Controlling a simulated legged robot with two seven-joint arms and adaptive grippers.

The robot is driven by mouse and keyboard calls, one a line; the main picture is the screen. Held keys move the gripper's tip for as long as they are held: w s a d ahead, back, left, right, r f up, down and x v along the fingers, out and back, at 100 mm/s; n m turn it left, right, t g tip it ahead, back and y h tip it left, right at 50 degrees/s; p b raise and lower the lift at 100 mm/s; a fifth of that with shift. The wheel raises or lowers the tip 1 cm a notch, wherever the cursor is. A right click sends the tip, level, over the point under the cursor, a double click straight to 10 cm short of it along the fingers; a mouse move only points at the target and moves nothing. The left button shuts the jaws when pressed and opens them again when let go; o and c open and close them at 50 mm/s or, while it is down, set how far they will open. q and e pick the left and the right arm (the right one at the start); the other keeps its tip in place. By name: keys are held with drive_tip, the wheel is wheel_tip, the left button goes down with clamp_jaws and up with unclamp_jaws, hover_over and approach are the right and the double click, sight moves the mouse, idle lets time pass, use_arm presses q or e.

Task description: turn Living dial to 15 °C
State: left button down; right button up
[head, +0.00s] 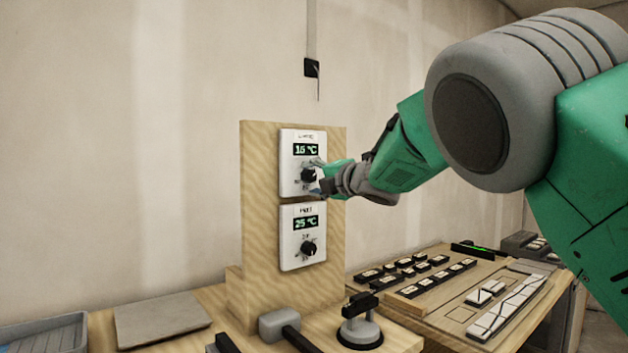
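Two white thermostat panels are mounted one above the other on an upright wooden board. The upper panel (290,165) has a blurred label that seems to be Living, and a green display (306,149) reading 15 or 16 °C; the last digit is hard to tell. Its black dial (308,175) is partly beside my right gripper's fingers. My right gripper (318,177) is at this dial from the right, its fingertips apart, one above and one below the knob. I cannot tell whether they touch it. The lower panel (290,240) reads 25 °C, with its own black dial (308,248). My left gripper is not in view.
The wooden board (259,200) stands on a bench. A grey-headed mallet (274,324) and a suction-cup-like tool (360,330) lie in front. Black-and-white tiles (420,270) lie to the right, a grey slab (162,318) and a tray (45,338) to the left.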

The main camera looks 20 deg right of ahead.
drive_tip(key=shift+s+r, duration=0.1)
drive_tip(key=shift+r, duration=0.05)
drive_tip(key=shift+s+d+r, duration=0.1)
drive_tip(key=shift+s+d, duration=0.1)
drive_tip(key=shift+s, duration=0.35)
drive_tip(key=v, duration=1)
drive_tip(key=shift+s+f, duration=0.3)
drive_tip(key=shift+d, duration=0.1)
